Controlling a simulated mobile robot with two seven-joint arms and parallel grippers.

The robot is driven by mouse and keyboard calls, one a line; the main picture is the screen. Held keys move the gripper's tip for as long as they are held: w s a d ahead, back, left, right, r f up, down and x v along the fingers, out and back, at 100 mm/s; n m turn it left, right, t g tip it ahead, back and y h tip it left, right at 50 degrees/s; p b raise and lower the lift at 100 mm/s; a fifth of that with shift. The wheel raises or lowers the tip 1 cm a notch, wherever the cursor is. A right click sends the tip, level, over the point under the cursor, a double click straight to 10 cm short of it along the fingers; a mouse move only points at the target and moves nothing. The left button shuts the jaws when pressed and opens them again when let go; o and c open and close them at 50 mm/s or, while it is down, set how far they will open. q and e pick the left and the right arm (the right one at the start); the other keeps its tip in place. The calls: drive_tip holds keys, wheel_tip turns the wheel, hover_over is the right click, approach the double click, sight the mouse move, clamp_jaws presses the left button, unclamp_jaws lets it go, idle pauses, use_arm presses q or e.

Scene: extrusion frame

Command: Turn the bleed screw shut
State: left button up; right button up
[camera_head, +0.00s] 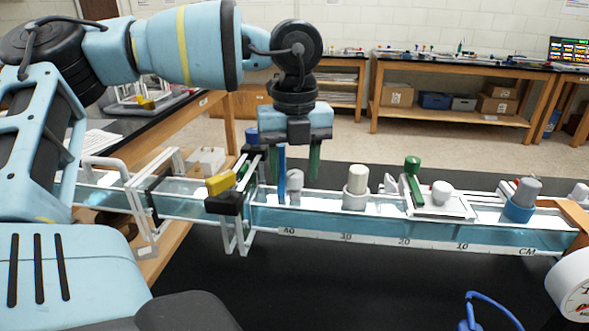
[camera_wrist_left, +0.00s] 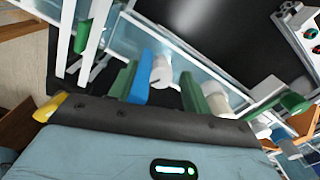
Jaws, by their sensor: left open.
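My left gripper (camera_head: 293,168) points down above a long clear water channel (camera_head: 330,224), its green fingers open. A small grey-white knob (camera_head: 295,181) stands on the channel just below the fingers. A thin blue post (camera_head: 282,172) stands next to it. In the left wrist view, the knob (camera_wrist_left: 161,70) and the blue post (camera_wrist_left: 142,76) appear between the spread fingers (camera_wrist_left: 157,88). I cannot tell if either finger touches them. Which fitting is the bleed screw is not clear from the frames. My right gripper is not in view.
Close by on the channel are a yellow-handled clamp (camera_head: 220,183), a cream cylinder (camera_head: 356,182), a green lever (camera_head: 413,172) and a grey knob with a blue collar (camera_head: 522,202). A gauge (camera_head: 573,288) is at the lower right. The black bench in front is mostly clear.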

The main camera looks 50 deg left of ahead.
use_arm(q)
drive_tip(key=shift+f, duration=0.4)
drive_tip(key=shift+c, duration=0.5)
drive_tip(key=c, duration=0.9)
